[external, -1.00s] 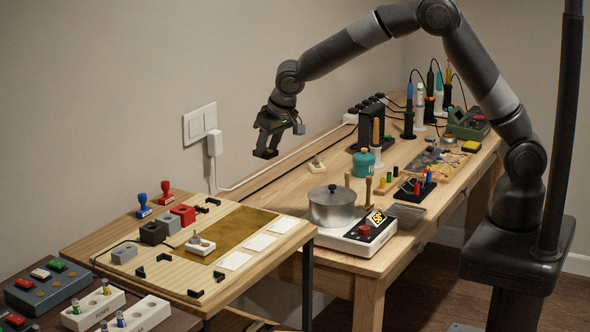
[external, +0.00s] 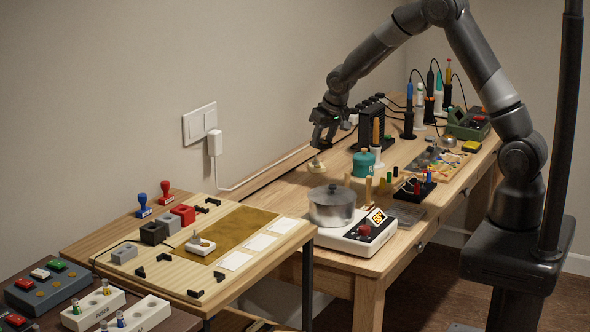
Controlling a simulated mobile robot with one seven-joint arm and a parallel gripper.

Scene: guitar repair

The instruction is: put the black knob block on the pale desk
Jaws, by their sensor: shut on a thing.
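The black knob block (external: 317,168) is a small cream block with a dark knob on top. It is over the far left part of the pale wooden desk (external: 281,199), left of the teal canister. My gripper (external: 320,147) is directly above it, pointing down, with its fingers shut on the dark knob. The fingers hide most of the knob. I cannot tell whether the block's underside touches the desk.
The steel pot (external: 331,210) stands on a white scale in front of the block. The teal canister (external: 363,164) and black rack (external: 370,125) stand to the right. A lower wooden board (external: 160,273) with several blocks is at left.

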